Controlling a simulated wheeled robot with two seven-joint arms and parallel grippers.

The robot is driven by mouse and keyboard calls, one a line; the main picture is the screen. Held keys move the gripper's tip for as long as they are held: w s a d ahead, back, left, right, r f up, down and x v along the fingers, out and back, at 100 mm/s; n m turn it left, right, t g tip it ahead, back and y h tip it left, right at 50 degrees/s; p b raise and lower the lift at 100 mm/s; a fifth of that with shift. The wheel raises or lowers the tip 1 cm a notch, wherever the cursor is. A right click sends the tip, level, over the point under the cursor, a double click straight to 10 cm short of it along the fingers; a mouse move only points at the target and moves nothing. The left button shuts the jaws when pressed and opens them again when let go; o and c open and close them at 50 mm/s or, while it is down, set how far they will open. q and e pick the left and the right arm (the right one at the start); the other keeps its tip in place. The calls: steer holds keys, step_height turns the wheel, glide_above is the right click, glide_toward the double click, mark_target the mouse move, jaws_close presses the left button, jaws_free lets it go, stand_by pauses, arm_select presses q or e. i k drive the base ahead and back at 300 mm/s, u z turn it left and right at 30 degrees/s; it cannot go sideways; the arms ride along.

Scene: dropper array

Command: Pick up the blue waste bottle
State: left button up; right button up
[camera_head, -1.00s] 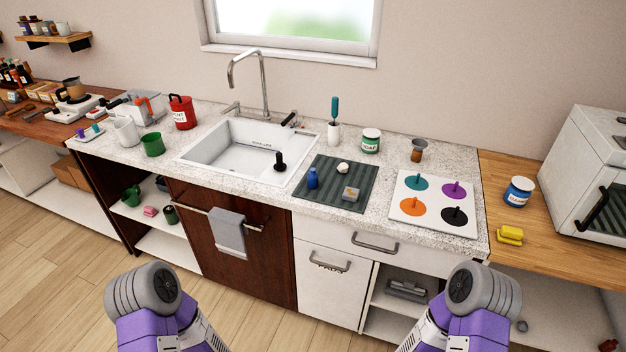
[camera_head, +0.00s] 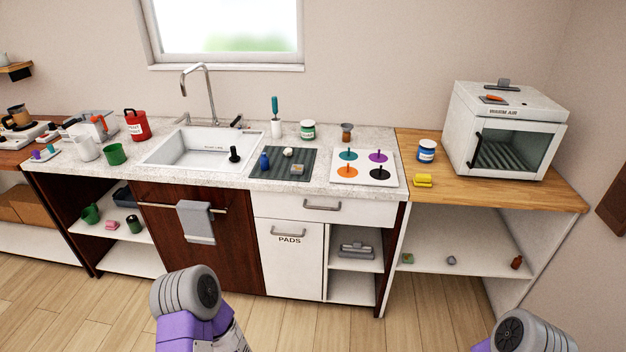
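A blue jar-like bottle (camera_head: 427,150) with a white label and a pale lid stands upright on the wooden counter, right of the stone counter. Its label is too small to read. A smaller dark blue bottle (camera_head: 265,161) stands on the dark ribbed mat beside the sink. I cannot tell from the labels which one is the waste bottle. Purple and grey parts of my two arms show at the bottom edge, well short of the counter. Neither gripper's fingers are in view, and nothing touches either bottle.
A yellow block (camera_head: 423,180) lies just in front of the blue jar. A white warm-air oven (camera_head: 507,130) stands to its right. A white board (camera_head: 363,181) with four coloured discs lies to its left. Open floor (camera_head: 345,335) lies before the cabinets.

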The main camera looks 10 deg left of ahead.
mark_target(264, 162)
steer(key=z, duration=0.8)
steer(key=k, duration=0.1)
steer(key=u, duration=1.9)
steer(key=i, duration=1)
steer(key=z, duration=0.4)
steer(key=i, duration=0.9)
steer(key=z, duration=0.95)
